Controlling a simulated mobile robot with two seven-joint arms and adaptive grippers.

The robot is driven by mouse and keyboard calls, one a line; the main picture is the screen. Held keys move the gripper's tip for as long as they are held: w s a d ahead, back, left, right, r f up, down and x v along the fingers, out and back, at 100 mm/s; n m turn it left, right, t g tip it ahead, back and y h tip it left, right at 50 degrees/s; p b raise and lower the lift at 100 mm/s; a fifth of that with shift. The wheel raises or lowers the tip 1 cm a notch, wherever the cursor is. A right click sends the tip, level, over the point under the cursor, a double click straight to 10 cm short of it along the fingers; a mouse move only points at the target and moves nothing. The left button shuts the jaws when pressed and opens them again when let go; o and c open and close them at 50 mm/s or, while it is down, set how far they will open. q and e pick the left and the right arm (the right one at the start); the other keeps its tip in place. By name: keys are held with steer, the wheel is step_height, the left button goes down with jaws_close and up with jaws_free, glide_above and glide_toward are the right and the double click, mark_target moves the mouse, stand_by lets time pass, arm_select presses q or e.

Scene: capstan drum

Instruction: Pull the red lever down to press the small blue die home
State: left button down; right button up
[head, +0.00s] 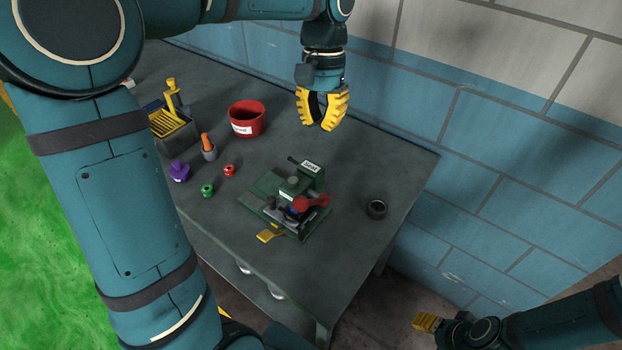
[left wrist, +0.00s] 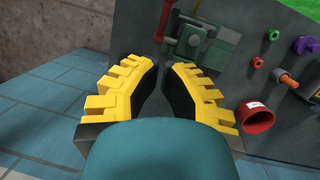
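A green press (head: 285,192) stands near the table's front edge, with a white label on its top block. The red lever (head: 318,201) sticks out on its right side. A small patch of blue (head: 295,209), perhaps the die, shows beside the lever's red round end; how it is seated I cannot tell. My left gripper (head: 322,125) is open and empty, above and behind the press, apart from it. In the left wrist view the press (left wrist: 197,40) and part of the red lever (left wrist: 164,20) lie beyond the fingers. My right gripper (head: 425,322) is low at the right, off the table.
A red labelled bin (head: 246,118) stands at the back. A grey box with yellow tools (head: 175,128), an orange-handled thing in a cup (head: 208,147), a purple piece (head: 179,171) and small green and red pieces stand left. A black ring (head: 376,209) lies right of the press. The wall borders the table.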

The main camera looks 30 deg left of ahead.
arm_select(q)
steer(key=b, duration=0.2)
glide_toward(312, 203)
steer(key=w+f, duration=0.1)
steer(key=f, duration=0.1)
steer(key=shift+w+f, duration=0.4)
steer(key=shift+s+d+f+b, duration=0.15)
steer(key=shift+s+f, duration=0.2)
steer(key=shift+s, duration=0.2)
steer(key=shift+s+d+f+b, duration=0.15)
steer(key=shift+s+f, duration=0.2)
steer(key=shift+s, duration=0.2)
steer(key=shift+s+a+f+b, duration=0.15)
steer(key=shift+s+f, duration=0.15)
steer(key=shift+s, duration=0.25)
steer(key=shift+d, duration=0.1)
